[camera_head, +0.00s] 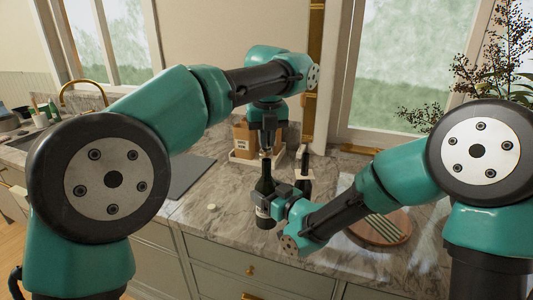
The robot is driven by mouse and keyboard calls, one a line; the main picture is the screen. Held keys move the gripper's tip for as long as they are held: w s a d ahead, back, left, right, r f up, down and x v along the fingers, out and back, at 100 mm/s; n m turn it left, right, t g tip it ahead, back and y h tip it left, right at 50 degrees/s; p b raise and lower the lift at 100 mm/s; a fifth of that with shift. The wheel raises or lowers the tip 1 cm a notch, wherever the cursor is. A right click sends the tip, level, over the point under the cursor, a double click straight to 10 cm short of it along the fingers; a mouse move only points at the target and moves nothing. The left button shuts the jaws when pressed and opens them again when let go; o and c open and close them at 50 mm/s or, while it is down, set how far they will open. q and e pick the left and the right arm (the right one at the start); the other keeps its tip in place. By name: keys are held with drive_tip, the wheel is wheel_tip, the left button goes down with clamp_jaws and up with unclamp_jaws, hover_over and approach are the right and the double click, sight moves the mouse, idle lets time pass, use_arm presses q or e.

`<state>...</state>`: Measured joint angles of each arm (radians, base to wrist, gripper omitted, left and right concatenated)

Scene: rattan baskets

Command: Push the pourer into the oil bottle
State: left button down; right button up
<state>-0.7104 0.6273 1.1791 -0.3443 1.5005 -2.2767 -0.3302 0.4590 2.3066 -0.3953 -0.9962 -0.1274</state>
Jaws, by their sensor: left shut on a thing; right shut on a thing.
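The dark oil bottle (265,186) stands upright near the front of the marble counter, with a pale label low on its side. My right gripper (272,207) comes in from the right and is shut on the bottle's lower body. My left gripper (267,146) points straight down above the bottle's neck and is shut on the small pourer. The pourer is mostly hidden between the fingers and too small to make out clearly. It is over the bottle's mouth; I cannot tell whether it is touching or inside the neck.
A second dark bottle (305,168) stands just behind to the right. A brown box (243,139) sits in a pale tray at the back. A grey board (190,175) lies left, a round wooden board (386,239) right. A small white disc (211,207) lies near the front edge.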

use_arm(q)
drive_tip(key=shift+f, duration=0.9)
drive_tip(key=shift+f, duration=0.6)
idle(0.7)
drive_tip(key=c, duration=1.1)
unclamp_jaws()
drive_tip(key=shift+r, duration=0.1)
wheel_tip(320, 180, up, 12)
drive_tip(key=s, duration=0.1)
drive_tip(key=shift+s, duration=0.15)
drive_tip(key=shift+f, duration=0.2)
